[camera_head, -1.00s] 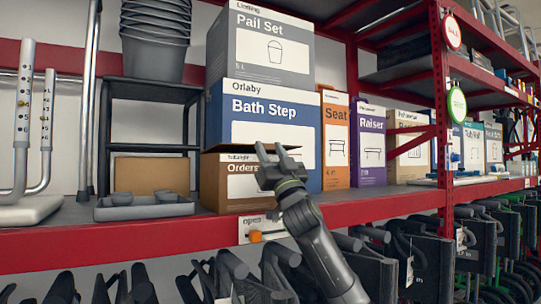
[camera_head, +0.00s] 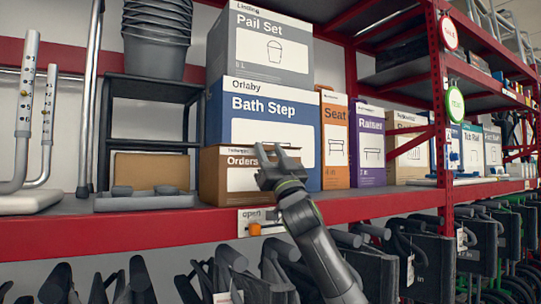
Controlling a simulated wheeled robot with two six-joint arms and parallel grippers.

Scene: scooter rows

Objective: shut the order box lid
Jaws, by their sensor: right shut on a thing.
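The order box (camera_head: 232,184) is a brown carton marked "Orders" on the red shelf, below and in front of the blue Bath Step box. Its lid (camera_head: 236,147) shows as a thin edge along the top, lying low and almost flat; whether it is fully down I cannot tell. My right gripper (camera_head: 277,155) is at the box's upper right front corner, shut on the lid's edge; the fingers hide that corner and the exact grip. My left gripper is not in view.
An "open" label with an orange tab (camera_head: 255,229) is on the shelf's front edge below the box. A grey tray (camera_head: 145,202) sits to the left. Bath Step (camera_head: 262,140) and Pail Set (camera_head: 270,45) boxes are stacked behind. Dark handles hang below the shelf.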

